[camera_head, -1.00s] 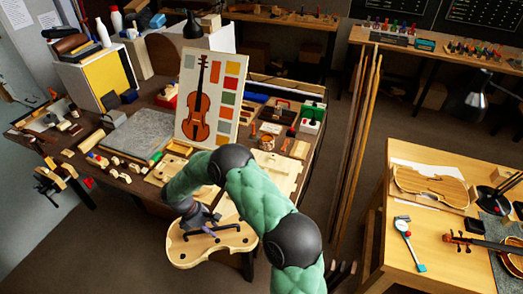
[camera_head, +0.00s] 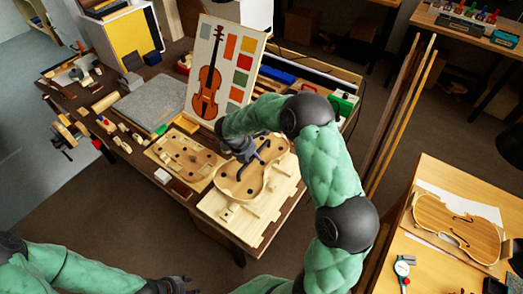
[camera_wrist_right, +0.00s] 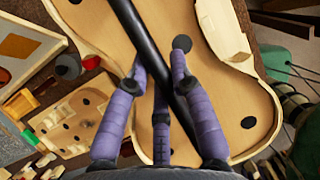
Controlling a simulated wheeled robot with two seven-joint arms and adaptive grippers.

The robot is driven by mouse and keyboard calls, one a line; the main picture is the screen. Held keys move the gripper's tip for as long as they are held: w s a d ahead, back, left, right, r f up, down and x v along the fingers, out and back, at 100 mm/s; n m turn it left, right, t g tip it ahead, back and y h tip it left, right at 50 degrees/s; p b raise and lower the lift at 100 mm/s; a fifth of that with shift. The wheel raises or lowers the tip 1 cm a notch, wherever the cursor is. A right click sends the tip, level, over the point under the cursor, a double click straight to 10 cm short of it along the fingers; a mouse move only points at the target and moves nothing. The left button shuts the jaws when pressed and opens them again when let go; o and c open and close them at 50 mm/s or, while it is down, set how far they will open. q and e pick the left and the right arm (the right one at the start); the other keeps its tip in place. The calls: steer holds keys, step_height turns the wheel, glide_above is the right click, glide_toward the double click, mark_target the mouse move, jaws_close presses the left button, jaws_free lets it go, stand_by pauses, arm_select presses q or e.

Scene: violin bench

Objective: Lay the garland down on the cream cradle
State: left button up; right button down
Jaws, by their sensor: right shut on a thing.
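The garland (camera_head: 234,186) is a pale wooden violin-shaped body with dark round spots and a black bar across it. My right gripper (camera_head: 245,155) is over it, its purple fingers shut around the black bar (camera_wrist_right: 150,50). The garland is over the cream cradle (camera_head: 262,222), a pale board with small blocks, and hides its back left part. I cannot tell whether the two touch. In the right wrist view the garland (camera_wrist_right: 225,100) fills the middle, with a cream block (camera_wrist_right: 222,28) beside its edge. My left gripper (camera_head: 170,285) is low at the bottom edge, away from the bench; its fingers are unclear.
A pale violin-shaped form board (camera_head: 183,157) lies left of the cradle. Behind stands an upright violin chart (camera_head: 222,70). A grey mat (camera_head: 157,101) and small tools cover the left of the bench. Tall wooden strips (camera_head: 405,110) stand at right, before another bench (camera_head: 435,270).

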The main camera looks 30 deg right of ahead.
mark_target(254, 164)
steer(key=shift+f+b, duration=0.4)
steer(key=shift+b, duration=0.05)
step_height(254, 164, down, 5)
steer(key=b, duration=0.4)
steer(key=shift+f, duration=0.1)
steer(key=shift+f+b, duration=1.4)
steer(key=shift+f, duration=0.8)
steer(key=shift+f, duration=0.15)
steer(key=c, duration=1)
jaws_free()
steer(key=shift+a+f, duration=0.1)
